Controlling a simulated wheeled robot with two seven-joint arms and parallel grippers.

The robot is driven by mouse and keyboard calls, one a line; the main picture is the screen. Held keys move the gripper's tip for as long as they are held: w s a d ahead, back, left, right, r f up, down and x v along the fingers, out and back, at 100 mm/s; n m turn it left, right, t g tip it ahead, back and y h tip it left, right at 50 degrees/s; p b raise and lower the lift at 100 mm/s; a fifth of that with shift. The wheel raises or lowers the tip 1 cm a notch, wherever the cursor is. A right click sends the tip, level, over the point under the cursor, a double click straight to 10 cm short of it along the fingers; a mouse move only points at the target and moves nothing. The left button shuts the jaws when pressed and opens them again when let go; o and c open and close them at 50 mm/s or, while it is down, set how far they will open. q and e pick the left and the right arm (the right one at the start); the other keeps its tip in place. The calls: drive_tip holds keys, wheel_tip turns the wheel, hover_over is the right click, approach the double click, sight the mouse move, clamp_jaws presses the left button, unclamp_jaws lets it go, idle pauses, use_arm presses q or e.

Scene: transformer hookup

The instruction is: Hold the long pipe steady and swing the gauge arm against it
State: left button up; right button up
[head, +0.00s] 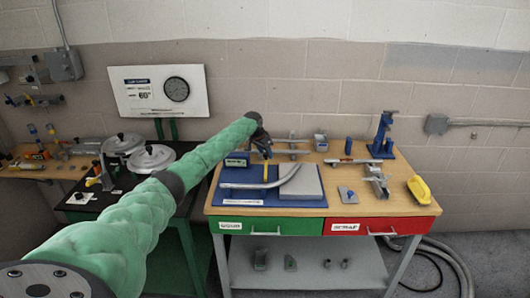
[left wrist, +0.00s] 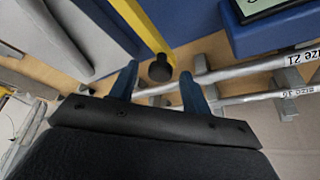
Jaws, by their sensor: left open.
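My left gripper (head: 264,148) is open above the back of the blue board (head: 240,197). In the left wrist view its two blue fingers (left wrist: 159,72) stand apart, with the black knob (left wrist: 160,69) of the yellow gauge arm (left wrist: 143,25) between their tips in the picture. I cannot tell whether they touch it. The yellow arm (head: 266,172) points toward the front of the board in the head view. A bent grey pipe (head: 284,181) lies across the board. Straight pipes marked "size 21" (left wrist: 255,67) and another size (left wrist: 265,97) lie behind. Which pipe is the long one is unclear.
A blue box with a display (head: 236,159) and a grey block (head: 307,182) sit on the board. Pot-like lidded vessels (head: 152,157) stand left.

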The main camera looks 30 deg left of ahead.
use_arm(q)
clamp_jaws()
use_arm(e)
drive_tip(key=shift+s+d, duration=0.1)
